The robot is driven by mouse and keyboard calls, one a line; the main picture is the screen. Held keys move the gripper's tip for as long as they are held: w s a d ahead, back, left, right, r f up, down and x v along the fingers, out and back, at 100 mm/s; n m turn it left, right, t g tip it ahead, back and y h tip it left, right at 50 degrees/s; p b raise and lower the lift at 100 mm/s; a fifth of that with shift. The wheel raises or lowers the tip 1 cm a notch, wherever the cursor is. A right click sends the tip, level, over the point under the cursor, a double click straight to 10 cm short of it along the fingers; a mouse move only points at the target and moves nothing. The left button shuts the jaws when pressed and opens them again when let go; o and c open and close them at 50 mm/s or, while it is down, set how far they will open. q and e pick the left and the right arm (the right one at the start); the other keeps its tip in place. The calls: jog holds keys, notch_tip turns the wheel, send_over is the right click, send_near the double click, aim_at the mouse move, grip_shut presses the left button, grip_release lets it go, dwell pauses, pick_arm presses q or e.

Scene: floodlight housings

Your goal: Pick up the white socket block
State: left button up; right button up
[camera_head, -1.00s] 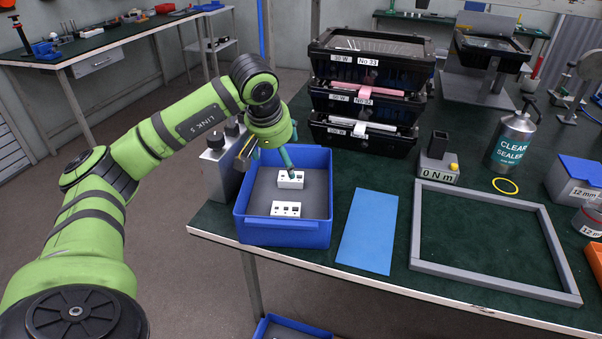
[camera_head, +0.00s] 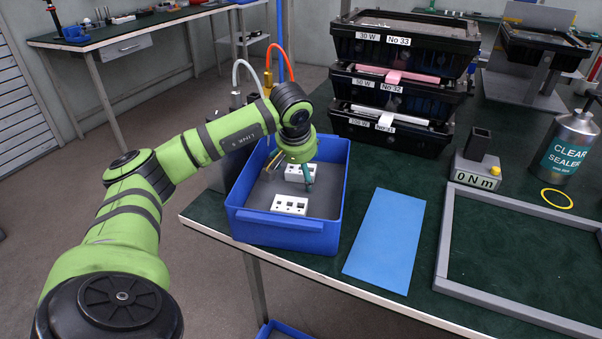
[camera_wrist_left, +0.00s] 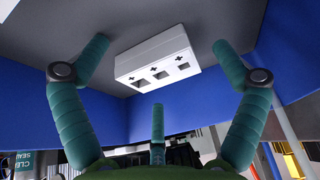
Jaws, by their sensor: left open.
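Two white socket blocks lie in the blue bin (camera_head: 290,236). The far white socket block (camera_head: 299,174) is partly hidden by my left gripper (camera_head: 290,172). The near white socket block (camera_head: 290,205) lies clear of it, with dark openings in its top. My left gripper is open, with its teal fingers low in the bin about the far block. In the left wrist view one white socket block (camera_wrist_left: 158,60) shows between the spread fingers (camera_wrist_left: 160,66), with gaps on both sides. I cannot tell whether any finger touches it. My right gripper is not in view.
A blue mat (camera_head: 385,240) lies right of the bin, with a grey frame (camera_head: 446,235) beyond it. Stacked black housings (camera_head: 395,90) stand behind. A torque block (camera_head: 476,173) and a sealer bottle (camera_head: 568,150) stand to the right. The bin walls surround the gripper closely.

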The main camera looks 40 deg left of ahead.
pick_arm(q)
jog(key=shift+f, duration=0.2)
jog(key=c, duration=1.4)
jog(key=shift+s, duration=0.1)
jog(key=shift+c, duration=0.5)
jog(key=shift+f, duration=0.15)
jog(key=shift+d, duration=0.1)
